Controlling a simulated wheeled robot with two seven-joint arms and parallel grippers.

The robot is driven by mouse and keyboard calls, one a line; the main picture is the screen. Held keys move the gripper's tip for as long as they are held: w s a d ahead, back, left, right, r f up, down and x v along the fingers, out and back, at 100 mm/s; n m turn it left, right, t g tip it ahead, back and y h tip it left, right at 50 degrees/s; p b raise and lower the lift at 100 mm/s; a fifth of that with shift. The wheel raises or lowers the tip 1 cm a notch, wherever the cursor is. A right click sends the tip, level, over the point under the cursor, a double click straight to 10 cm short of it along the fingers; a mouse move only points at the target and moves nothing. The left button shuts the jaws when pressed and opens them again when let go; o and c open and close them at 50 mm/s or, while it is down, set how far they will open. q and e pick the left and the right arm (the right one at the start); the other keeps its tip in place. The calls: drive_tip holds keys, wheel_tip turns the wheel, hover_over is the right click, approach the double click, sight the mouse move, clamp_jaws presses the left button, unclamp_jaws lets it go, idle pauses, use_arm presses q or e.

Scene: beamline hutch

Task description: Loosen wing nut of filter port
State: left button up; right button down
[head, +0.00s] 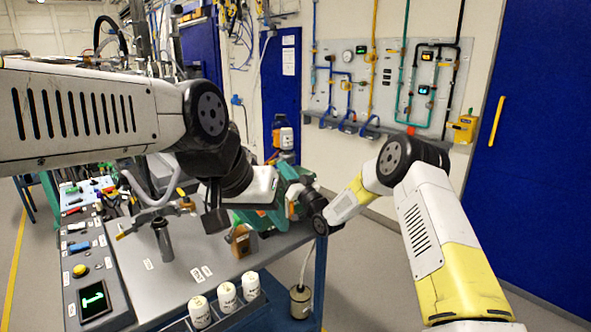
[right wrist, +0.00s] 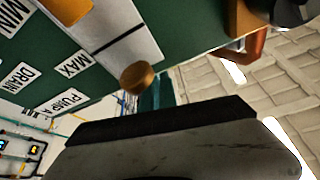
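A green pump unit (head: 283,178) stands on the bench, partly hidden behind my left forearm and gripper. In the right wrist view its green face (right wrist: 60,60) carries labels such as MIN, MAX, DRAIN and PUMP A. A round brass knob (right wrist: 136,78) and an orange-brown bent part (right wrist: 250,46) show there; I cannot tell whether either is the filter port's wing nut. My left gripper (head: 215,221) hangs over the bench in front of the pump. My right gripper (head: 308,207) is at the pump's right side. The finger openings of both are unclear.
Several white bottles (head: 227,295) stand in a rack at the bench's front edge. A control panel (head: 93,262) with a lit screen lies at left. A grey post (head: 163,240) stands on the bench. A gas panel (head: 385,85) is on the back wall. Floor at right is clear.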

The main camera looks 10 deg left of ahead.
drive_tip(key=shift+w+n+g+y, duration=0.1)
drive_tip(key=shift+n+g+y, duration=0.2)
drive_tip(key=shift+n, duration=1)
drive_tip(key=c, duration=1.6)
unclamp_jaws()
drive_tip(key=shift+c, duration=0.2)
